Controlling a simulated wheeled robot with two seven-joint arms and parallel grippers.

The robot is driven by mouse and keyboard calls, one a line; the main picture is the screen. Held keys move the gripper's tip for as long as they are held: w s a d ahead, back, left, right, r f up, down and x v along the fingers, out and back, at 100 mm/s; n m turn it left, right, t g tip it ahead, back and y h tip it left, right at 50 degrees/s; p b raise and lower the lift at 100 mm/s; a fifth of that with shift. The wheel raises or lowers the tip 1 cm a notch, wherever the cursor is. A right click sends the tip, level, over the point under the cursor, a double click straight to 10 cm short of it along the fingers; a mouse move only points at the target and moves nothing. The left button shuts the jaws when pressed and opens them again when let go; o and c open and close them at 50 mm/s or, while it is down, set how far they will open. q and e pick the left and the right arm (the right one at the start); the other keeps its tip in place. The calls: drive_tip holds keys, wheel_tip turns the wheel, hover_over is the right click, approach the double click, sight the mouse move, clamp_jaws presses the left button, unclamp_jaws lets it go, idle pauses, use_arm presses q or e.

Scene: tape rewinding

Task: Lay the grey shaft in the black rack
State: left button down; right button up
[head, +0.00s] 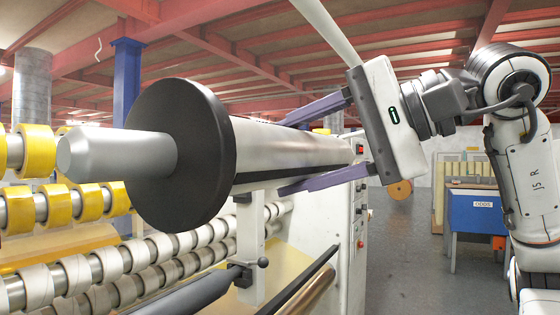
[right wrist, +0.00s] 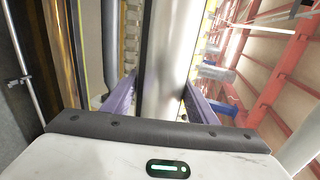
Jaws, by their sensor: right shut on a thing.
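The grey shaft (head: 120,154) is in the upper middle of the head view, roughly level, with its tapered end to the left. A large black disc (head: 175,150) sits around it, and its silver barrel runs on to the right. My right gripper (head: 283,155) is shut on the barrel, one purple finger above and one below. In the right wrist view the barrel (right wrist: 167,60) passes between the two purple fingers. It appears held above the machine's rollers. I cannot clearly make out the black rack in either view. My left gripper is not in view.
Rows of yellow tape rolls (head: 60,204) and white rolls (head: 130,260) lie left and below. A dark roller (head: 195,290) and a white machine cabinet (head: 350,235) with buttons stand below the shaft. A blue bin (head: 475,212) stands at right, with open floor before it.

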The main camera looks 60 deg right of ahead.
drive_tip(key=s+b, duration=0.1)
drive_tip(key=s, duration=0.8)
drive_tip(key=shift+s+d+r, duration=0.3)
drive_tip(key=shift+d, duration=0.1)
idle(0.5)
